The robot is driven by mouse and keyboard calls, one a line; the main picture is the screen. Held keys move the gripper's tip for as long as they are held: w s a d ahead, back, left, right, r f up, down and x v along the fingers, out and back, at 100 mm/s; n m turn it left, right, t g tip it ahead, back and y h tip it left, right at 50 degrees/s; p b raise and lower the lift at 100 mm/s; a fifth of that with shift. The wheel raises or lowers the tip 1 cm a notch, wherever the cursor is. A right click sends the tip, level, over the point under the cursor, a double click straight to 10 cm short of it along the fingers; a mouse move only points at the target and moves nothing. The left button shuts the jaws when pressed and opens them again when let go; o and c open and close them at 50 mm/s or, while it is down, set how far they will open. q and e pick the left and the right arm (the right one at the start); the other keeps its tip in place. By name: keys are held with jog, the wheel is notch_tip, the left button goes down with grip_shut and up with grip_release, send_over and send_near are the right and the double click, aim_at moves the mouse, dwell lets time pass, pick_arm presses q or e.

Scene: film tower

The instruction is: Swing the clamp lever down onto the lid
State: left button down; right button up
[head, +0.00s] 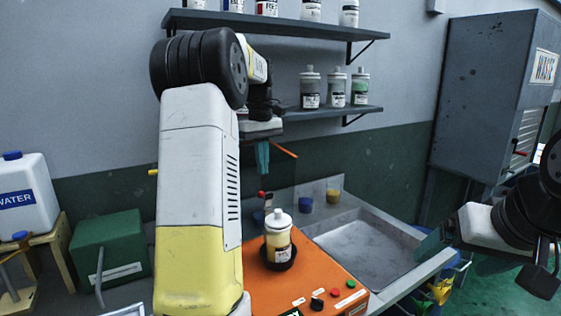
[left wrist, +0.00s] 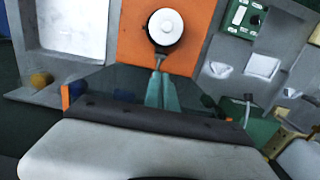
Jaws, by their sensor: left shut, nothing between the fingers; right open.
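A tank with a white lid (head: 278,221) and a yellow label stands upright in a black holder on an orange machine (head: 325,275). Its round lid also shows from above in the left wrist view (left wrist: 165,27). A red-tipped part, seemingly the clamp lever (head: 263,195), rises behind the tank. In the left wrist view a thin grey rod (left wrist: 159,62) lies between the lid and my fingertips; whether they touch it I cannot tell. My left gripper (head: 263,157) is shut and empty, above and behind the tank, teal fingers down. My right gripper (head: 452,252) is open, far right of the machine.
A grey sink (head: 365,248) lies right of the machine. Blue and yellow cups (head: 333,196) stand behind it. Shelves of bottles (head: 335,110) hang on the wall. A green box (head: 110,250) and a water container (head: 25,195) are at left. A grey cabinet (head: 485,90) stands at right.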

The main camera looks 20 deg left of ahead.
aim_at(269, 194)
pick_arm(q)
notch_tip(269, 194, down, 6)
jog(key=shift+s+d+f, duration=0.1)
jog(key=shift+s+d, duration=0.05)
jog(key=shift+s+d+t+y, duration=0.3)
jog(key=shift+d+t+y, duration=0.05)
jog(key=shift+t+y, duration=0.15)
dwell(0.6)
jog(key=shift+s+d+t+y, duration=0.3)
jog(key=shift+d+t+y, duration=0.05)
jog(key=shift+t+y, duration=0.15)
jog(key=s+d+t+y, duration=0.1)
jog(key=t+y, duration=0.1)
jog(key=shift+s+d+y, duration=0.15)
jog(key=shift+d+y, duration=0.05)
jog(key=shift+y, duration=0.1)
jog(key=shift+s+d+f, duration=0.8)
jog(key=shift+d+f, duration=0.05)
jog(key=shift+f, duration=0.1)
jog(key=v, duration=0.8)
jog(key=shift+f, duration=0.1)
